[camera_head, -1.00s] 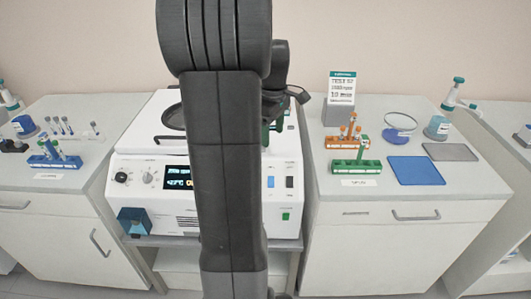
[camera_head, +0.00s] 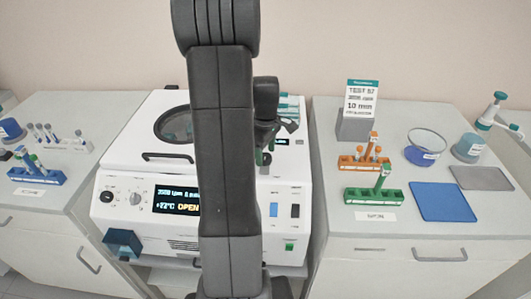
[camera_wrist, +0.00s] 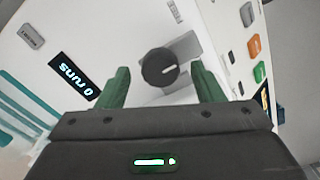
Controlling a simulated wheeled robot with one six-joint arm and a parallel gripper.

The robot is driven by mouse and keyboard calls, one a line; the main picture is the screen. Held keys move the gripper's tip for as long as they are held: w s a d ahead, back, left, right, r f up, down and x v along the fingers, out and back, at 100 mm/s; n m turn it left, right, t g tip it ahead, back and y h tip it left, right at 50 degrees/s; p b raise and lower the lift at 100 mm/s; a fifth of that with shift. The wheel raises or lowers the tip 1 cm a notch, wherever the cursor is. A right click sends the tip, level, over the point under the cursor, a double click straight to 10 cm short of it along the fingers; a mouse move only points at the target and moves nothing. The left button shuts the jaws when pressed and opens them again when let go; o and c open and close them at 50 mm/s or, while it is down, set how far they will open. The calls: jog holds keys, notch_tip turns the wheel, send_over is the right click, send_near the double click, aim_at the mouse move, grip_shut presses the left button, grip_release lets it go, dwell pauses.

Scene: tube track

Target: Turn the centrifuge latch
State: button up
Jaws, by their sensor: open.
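The white centrifuge (camera_head: 125,205) stands in the middle of the head view, with a round dark window in its top and a front display reading OPEN. In the head view my arm hides the latch and most of the gripper.
A "0 runs" display (camera_wrist: 77,80) lies left of the knob in the wrist view. Right of the centrifuge a bench holds an orange rack (camera_head: 362,164), a green rack (camera_head: 372,196) and a blue mat (camera_head: 440,202). A blue rack (camera_head: 36,177) stands on the left bench.

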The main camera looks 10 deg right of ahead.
jog(key=shift+f, duration=0.65)
jog(key=c, duration=1)
